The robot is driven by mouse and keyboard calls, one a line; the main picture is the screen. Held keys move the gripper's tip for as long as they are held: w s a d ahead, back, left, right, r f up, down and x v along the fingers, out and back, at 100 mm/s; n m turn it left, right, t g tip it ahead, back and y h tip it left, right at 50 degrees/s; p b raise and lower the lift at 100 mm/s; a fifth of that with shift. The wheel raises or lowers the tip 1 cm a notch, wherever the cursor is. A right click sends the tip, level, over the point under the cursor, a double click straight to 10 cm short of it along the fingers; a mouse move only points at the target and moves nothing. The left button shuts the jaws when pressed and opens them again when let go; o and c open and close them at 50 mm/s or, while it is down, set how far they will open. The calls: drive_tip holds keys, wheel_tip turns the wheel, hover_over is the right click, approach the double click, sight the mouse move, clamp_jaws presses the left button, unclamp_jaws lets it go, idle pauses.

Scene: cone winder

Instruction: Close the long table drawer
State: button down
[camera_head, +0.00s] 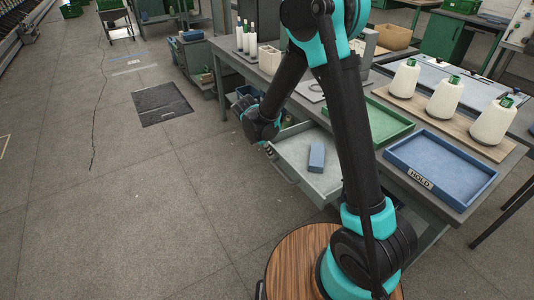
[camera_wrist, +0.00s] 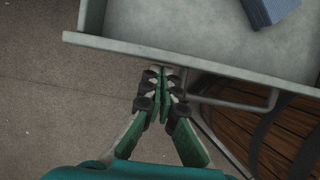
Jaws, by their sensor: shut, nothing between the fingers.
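The long table drawer (camera_head: 304,171) is pulled out from under the grey table, with its light grey tray showing; in the wrist view its front edge (camera_wrist: 185,66) crosses the upper half. A blue block (camera_head: 317,157) lies inside it, and shows at the top of the wrist view (camera_wrist: 268,8). A bar handle (camera_wrist: 226,103) runs along the drawer front. My gripper (camera_wrist: 162,72) is shut and empty, its fingertips at the drawer front beside the left end of the handle. Whether they touch it I cannot tell. In the head view my arm partly hides the drawer's right side.
The table top holds a green tray (camera_head: 378,122), a blue tray marked HOLD (camera_head: 441,167) and several white cones (camera_head: 445,97). The floor left of the drawer (camera_head: 150,200) is clear.

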hover_over(315, 141)
drive_tip(key=w+d, duration=0.1)
drive_tip(key=d, duration=0.1)
drive_tip(key=shift+w+a, duration=0.1)
idle(0.5)
drive_tip(key=shift+r, duration=0.1)
drive_tip(key=shift+s+a, duration=0.2)
drive_tip(key=shift+a, duration=0.15)
drive_tip(key=s+a, duration=0.2)
drive_tip(key=shift+a, duration=0.3)
drive_tip(key=v, duration=1)
drive_tip(key=s+d+m+y, duration=0.1)
drive_tip(key=s+d+m, duration=0.2)
drive_tip(key=s+m, duration=0.5)
drive_tip(key=s+d+f+m+t+y, duration=0.1)
drive_tip(key=s+d+m, duration=0.1)
drive_tip(key=s+m, duration=0.6)
drive_tip(key=s+d+m+y, duration=0.1)
drive_tip(key=s+d+m, duration=0.2)
drive_tip(key=s+m, duration=0.6)
drive_tip(key=s, duration=0.7)
drive_tip(key=shift+s+d+f+t+y, duration=0.2)
drive_tip(key=shift+d+f+t+y, duration=0.1)
drive_tip(key=shift+f, duration=0.1)
